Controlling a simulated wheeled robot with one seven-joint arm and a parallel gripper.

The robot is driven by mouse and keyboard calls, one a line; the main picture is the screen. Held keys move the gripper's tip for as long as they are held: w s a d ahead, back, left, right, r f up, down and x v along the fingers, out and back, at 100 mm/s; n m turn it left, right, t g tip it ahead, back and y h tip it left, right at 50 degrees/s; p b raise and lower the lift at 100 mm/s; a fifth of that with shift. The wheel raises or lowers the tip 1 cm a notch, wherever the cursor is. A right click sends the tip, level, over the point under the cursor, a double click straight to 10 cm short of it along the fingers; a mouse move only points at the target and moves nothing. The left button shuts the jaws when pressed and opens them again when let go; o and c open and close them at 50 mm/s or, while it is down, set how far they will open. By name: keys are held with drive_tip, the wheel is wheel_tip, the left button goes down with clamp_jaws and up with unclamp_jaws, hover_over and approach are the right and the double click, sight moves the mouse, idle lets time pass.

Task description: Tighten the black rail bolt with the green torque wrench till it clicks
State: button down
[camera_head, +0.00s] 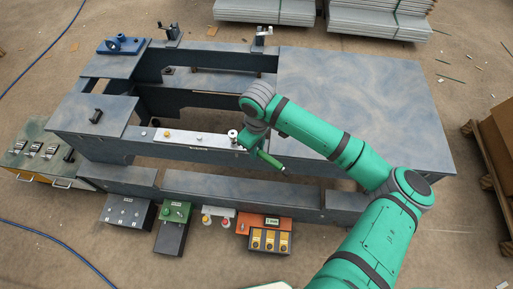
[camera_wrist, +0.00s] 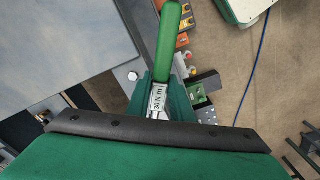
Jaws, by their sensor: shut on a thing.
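My gripper (camera_head: 247,140) is at the right end of the light metal rail (camera_head: 200,139), on the front beam of the blue-grey frame. It is shut on the green torque wrench; the wrench's green handle (camera_head: 269,160) sticks out toward the lower right. In the wrist view the handle (camera_wrist: 169,45) points up and away, and the wrench's silver part, marked "30 N m", sits between my fingers (camera_wrist: 158,98). The wrench's head is hidden by my gripper. I cannot make out the black rail bolt, nor whether the wrench is on it. A round silver piece (camera_head: 232,134) shows beside my gripper.
A yellow-topped piece (camera_head: 167,134) sits near the rail's left end. A silver hex bolt head (camera_wrist: 132,76) shows beside the wrench in the wrist view. Control boxes, including an orange one (camera_head: 270,222), stand in front of the frame. A broad flat panel (camera_head: 350,85) lies right.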

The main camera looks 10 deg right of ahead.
drive_tip(key=shift+f, duration=0.95)
drive_tip(key=shift+a, duration=0.1)
drive_tip(key=s+a+m, duration=0.1)
drive_tip(key=a+m, duration=1)
drive_tip(key=m, duration=0.2)
drive_tip(key=shift+s, duration=0.2)
idle(2.9)
drive_tip(key=shift+r, duration=1.2)
idle(1.3)
